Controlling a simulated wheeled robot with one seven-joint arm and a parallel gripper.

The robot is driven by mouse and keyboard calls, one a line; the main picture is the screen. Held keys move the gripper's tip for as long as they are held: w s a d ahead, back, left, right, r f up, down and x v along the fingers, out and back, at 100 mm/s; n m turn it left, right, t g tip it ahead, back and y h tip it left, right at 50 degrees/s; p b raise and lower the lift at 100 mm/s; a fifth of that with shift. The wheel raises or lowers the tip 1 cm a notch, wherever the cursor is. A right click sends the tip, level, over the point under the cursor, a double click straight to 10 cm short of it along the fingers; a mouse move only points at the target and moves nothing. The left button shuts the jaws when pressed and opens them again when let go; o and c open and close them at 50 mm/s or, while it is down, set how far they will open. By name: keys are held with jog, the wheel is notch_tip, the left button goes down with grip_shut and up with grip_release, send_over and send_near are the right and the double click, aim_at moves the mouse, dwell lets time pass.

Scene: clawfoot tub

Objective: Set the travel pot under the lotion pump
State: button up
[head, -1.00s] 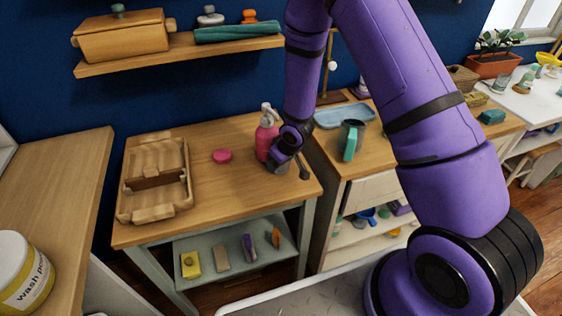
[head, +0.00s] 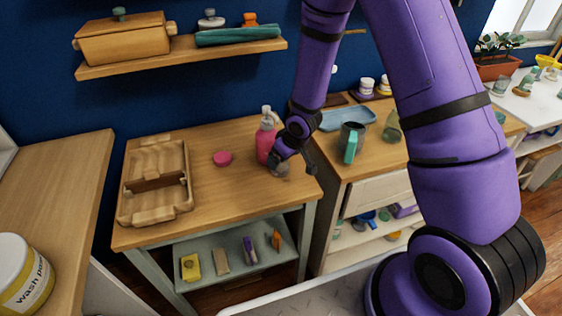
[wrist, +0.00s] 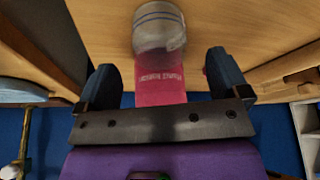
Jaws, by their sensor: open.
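The lotion pump (head: 265,140) is a pink bottle with a pale pump head, upright near the back right of the wooden table. The travel pot (head: 283,170) is a small greyish, see-through pot on the table just in front of the bottle, partly hidden by my gripper. In the wrist view the pot (wrist: 158,30) stands in front of the pink bottle (wrist: 158,85), overlapping it; whether the spout is over it I cannot tell. My gripper (head: 293,160) is open and close by the pot. In the wrist view its fingers (wrist: 163,75) are apart, with the pot beyond their tips.
A pink disc (head: 222,158) and a wooden divided tray (head: 133,200) lie to the left on the same table. A dark mug with a teal handle (head: 351,142) and a blue tray (head: 347,116) stand on the right table. The table's front middle is clear.

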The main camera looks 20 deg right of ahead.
jog(key=shift+v, duration=2.85)
jog(key=s+d+r+m+t+h, duration=0.1)
jog(key=s+d+r+h, duration=0.15)
jog(key=r, duration=0.85)
jog(key=s+d+r+m+h, duration=0.15)
jog(key=s+d+r, duration=0.25)
jog(key=r, duration=0.7)
jog(key=s+r+m+y, duration=0.1)
jog(key=s+r, duration=0.5)
jog(key=s, duration=0.4)
jog(key=s+r+m+y, duration=0.1)
jog(key=s+r, duration=0.5)
jog(key=s, duration=0.5)
jog(key=shift+s+d+m, duration=0.2)
jog(key=shift+d+m, duration=0.1)
jog(key=shift+m, duration=0.05)
